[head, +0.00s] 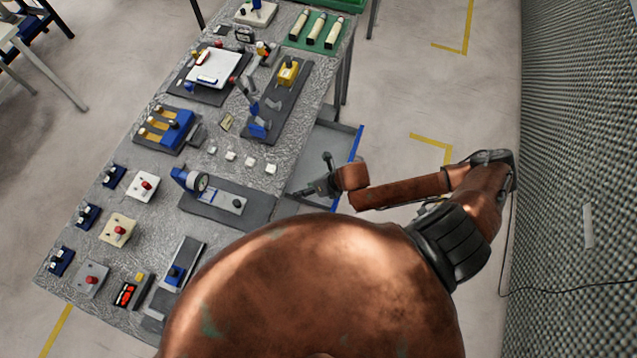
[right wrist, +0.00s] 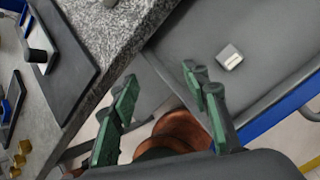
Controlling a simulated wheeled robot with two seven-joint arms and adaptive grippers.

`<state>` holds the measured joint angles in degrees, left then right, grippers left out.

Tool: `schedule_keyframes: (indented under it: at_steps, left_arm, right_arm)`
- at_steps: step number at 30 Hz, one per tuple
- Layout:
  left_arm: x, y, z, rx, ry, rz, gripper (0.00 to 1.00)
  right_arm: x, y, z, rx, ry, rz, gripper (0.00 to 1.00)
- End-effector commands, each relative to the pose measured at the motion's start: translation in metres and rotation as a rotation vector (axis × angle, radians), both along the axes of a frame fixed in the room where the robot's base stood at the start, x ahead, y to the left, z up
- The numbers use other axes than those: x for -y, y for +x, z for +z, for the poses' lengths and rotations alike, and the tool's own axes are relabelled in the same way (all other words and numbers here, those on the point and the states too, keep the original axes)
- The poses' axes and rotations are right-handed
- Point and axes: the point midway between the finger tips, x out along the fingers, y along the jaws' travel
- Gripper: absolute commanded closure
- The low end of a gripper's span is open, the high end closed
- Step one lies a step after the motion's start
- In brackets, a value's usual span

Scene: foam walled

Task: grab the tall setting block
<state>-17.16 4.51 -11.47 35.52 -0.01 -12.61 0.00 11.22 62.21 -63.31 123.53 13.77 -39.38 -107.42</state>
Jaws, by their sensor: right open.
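A small grey block (right wrist: 229,56) with a pale marked top rests on a grey tray (right wrist: 185,30) in the right wrist view. I cannot tell its height from above. My right gripper (right wrist: 160,82) is open, with green-padded fingers; nothing is between them, and the block is beyond the right-hand fingers. In the head view the right gripper (head: 322,178) is over the blue-edged tray (head: 340,138) beside the table. Several small pale blocks (head: 250,161) stand in a row on the table; I cannot tell which is tall. My left gripper is not in view.
The speckled table (head: 150,215) carries many fixtures, including a dial gauge stand (head: 225,203) and a blue fixture (head: 170,130). The table edge (right wrist: 130,55) lies left of the right gripper. A textured foam wall (head: 580,150) stands at right. Floor between is open.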

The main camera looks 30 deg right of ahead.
Motion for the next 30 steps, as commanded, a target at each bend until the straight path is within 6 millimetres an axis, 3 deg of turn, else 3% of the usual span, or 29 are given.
schedule_keyframes:
  at_steps: [1, 6, 10, 30]
  left_arm:
    - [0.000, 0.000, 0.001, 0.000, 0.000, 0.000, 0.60]
    - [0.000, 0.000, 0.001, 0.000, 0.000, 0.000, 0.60]
    - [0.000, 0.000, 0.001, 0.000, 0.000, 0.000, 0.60]
    - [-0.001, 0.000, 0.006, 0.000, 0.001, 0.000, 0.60]
  right_arm:
    - [0.024, 0.001, -0.001, 0.038, -0.086, 0.119, 0.57]
    - [0.080, -0.001, -0.010, 0.118, -0.257, 0.399, 0.57]
    - [0.099, -0.002, -0.012, 0.140, -0.309, 0.486, 0.57]
    - [0.075, 0.028, -0.074, 0.144, -0.315, 0.501, 0.57]
